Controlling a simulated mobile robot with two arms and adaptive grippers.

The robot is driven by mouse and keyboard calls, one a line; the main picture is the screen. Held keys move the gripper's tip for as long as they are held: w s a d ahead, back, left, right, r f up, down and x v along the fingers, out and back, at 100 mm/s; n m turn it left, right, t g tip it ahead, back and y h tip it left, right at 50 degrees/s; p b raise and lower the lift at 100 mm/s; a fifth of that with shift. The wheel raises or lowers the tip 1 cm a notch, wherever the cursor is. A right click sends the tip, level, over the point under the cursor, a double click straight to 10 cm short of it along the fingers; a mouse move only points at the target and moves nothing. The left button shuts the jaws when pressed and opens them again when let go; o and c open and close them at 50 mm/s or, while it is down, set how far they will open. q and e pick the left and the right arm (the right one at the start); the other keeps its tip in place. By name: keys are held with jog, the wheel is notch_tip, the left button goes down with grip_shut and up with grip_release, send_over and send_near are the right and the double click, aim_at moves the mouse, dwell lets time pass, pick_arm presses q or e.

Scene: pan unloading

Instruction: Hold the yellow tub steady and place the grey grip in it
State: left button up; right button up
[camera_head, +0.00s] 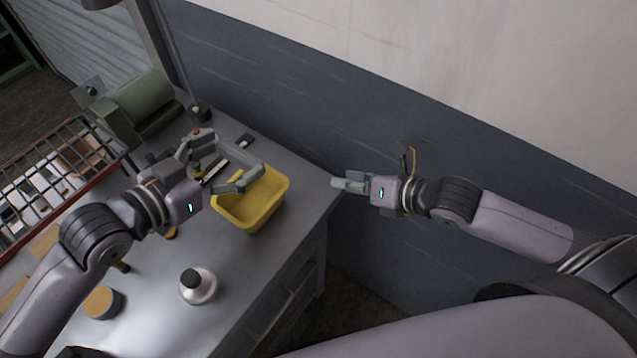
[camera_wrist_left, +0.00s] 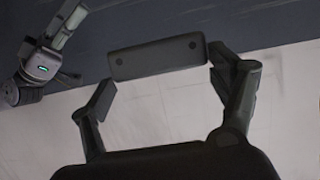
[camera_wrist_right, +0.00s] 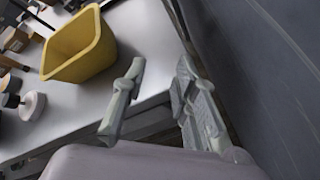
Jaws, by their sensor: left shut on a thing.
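The yellow tub (camera_head: 258,213) stands upright on the grey table near its right edge. It also shows in the right wrist view (camera_wrist_right: 78,65), and what I see of its inside is empty. My left gripper (camera_head: 228,158) is shut on the grey grip (camera_wrist_left: 155,58), a dark grey bar with two small holes, held across between its fingers.
A green machine (camera_head: 138,107) and a wire basket (camera_head: 62,170) are on the left. A dark wall closes off the back right.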

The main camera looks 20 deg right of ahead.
aim_at(273, 173)
jog(key=s+a+r+n+y, duration=0.1)
jog(key=a+r+n+y, duration=0.1)
jog(key=a+r+n, duration=0.35)
jog(key=shift+n+t, duration=0.5)
jog(key=shift+n, duration=0.45)
jog(key=x, duration=0.4)
jog(key=s+x, duration=0.1)
jog(key=x, duration=0.4)
jog(key=f+x, duration=0.1)
jog(key=x, duration=0.3)
jog(key=shift+a+f, duration=0.2)
jog(key=shift+a, duration=0.35)
jog(key=shift+c, duration=0.3)
grip_shut()
